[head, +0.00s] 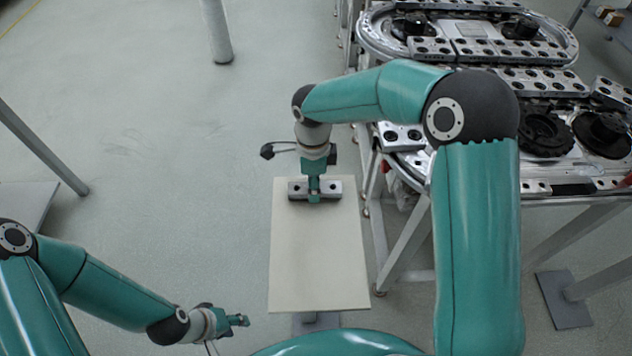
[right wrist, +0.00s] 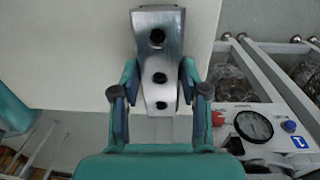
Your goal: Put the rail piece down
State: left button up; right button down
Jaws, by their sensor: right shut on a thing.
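The rail piece (head: 332,187) is a short metallic grey block with dark holes. It appears over the far end of a pale tabletop (head: 318,260) in the head view. My right gripper (head: 314,194) is shut around its middle, and the piece sticks out on both sides. In the right wrist view, the rail piece (right wrist: 158,35) lies lengthwise between the two fingers of the right gripper (right wrist: 160,82). I cannot tell whether it touches the tabletop. My left gripper (head: 240,321) is apart from it, left of the table's near end; its jaw opening is too small to judge.
The ring track (head: 470,48), with several rail blocks and dark round parts, stands on a metal frame to the right. The tabletop in front of the rail piece is bare. A pole (head: 217,30) stands at the back left. A round gauge (right wrist: 253,126) shows in the right wrist view.

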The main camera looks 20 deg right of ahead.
jog(key=shift+r, duration=0.1)
jog(key=c, duration=0.6)
grip_release()
jog(key=r, duration=1.2)
jog(key=shift+w+d, duration=0.1)
jog(key=shift+w, duration=0.3)
